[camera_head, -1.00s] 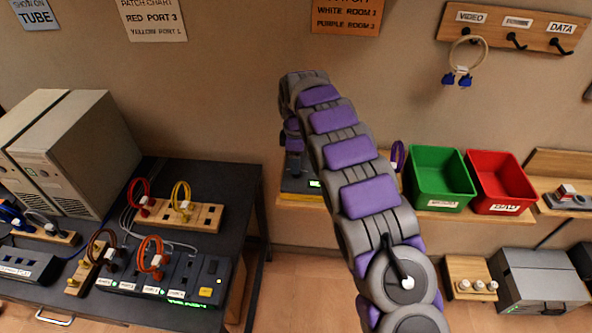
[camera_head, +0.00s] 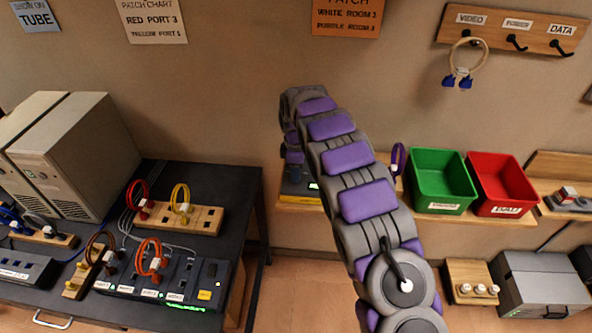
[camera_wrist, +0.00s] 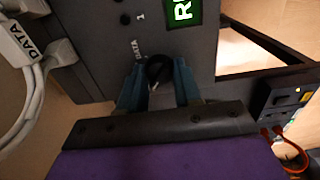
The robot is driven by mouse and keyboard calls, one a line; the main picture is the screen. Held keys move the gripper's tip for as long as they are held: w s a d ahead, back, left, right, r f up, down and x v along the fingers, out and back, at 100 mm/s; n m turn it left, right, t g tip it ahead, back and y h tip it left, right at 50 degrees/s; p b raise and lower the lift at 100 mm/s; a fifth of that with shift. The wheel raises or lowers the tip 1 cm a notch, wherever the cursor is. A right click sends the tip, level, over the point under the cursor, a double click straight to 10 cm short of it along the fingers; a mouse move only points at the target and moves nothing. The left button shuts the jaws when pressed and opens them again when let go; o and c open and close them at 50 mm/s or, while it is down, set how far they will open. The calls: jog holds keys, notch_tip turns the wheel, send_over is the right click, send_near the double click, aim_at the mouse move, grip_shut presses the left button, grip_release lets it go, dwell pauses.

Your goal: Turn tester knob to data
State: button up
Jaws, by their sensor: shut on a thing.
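The tester is a dark box (camera_wrist: 95,40) with a lit green screen (camera_wrist: 183,10) in the wrist view. A printed DATA mark (camera_wrist: 137,50) is on its face, just up and left of the round black knob (camera_wrist: 158,70). My gripper (camera_wrist: 159,84) has its blue fingers on either side of the knob and is shut on it. The fingers hide part of the knob, and I cannot tell where it points. In the head view the tester (camera_head: 296,188) sits on the shelf, mostly behind my arm.
White cables with a DATA tag (camera_wrist: 24,42) plug in at the tester's left. In the head view, a green bin (camera_head: 440,180) and a red bin (camera_head: 500,183) stand right of my arm. A dark table (camera_head: 235,185) with patch panels is at left.

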jog(key=c, duration=0.4)
jog(key=shift+r, duration=0.1)
jog(key=shift+m+p, duration=0.4)
jog(key=shift+p, duration=0.05)
jog(key=m+p, duration=0.2)
jog(key=shift+r+m+p, duration=0.15)
jog(key=shift+m+p, duration=0.15)
jog(key=shift+m, duration=0.1)
jog(key=m+p, duration=0.3)
jog(key=m, duration=0.2)
jog(key=m+p, duration=0.2)
jog(key=m, duration=0.3)
jog(key=shift+w+m, duration=0.1)
jog(key=shift+m, duration=0.3)
jog(key=m+p, duration=0.1)
jog(key=m, duration=0.4)
jog(key=shift+m, duration=0.4)
